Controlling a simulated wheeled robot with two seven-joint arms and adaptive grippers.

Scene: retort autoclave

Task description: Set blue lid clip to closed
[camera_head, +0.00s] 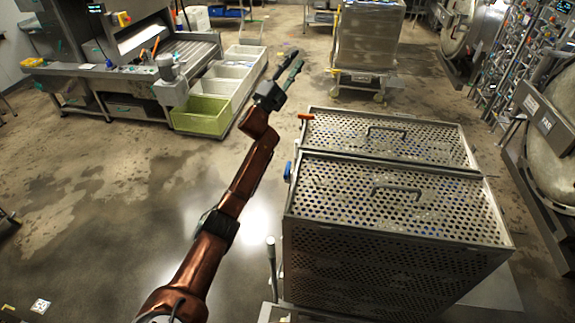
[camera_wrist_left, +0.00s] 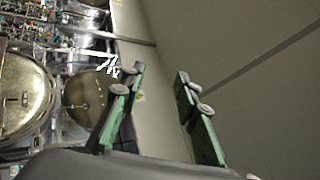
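The blue lid clip (camera_head: 288,171) is a small upright piece at the left top edge of the nearer perforated metal basket (camera_head: 400,200). It is too small to tell how it is set. My left gripper (camera_head: 295,60) is raised on its outstretched arm, farther back than the clip and apart from it. In the left wrist view my left gripper (camera_wrist_left: 160,73) is open, with nothing between its green-padded fingers. The clip does not show in that view. My right gripper is not in view.
A second perforated basket with an orange clip (camera_head: 306,116) stands right behind the nearer one. Both lids have handles. A green bin (camera_head: 201,115) and paler bins stand beside a conveyor at the back left. Round metal vessels (camera_head: 470,30) stand at right.

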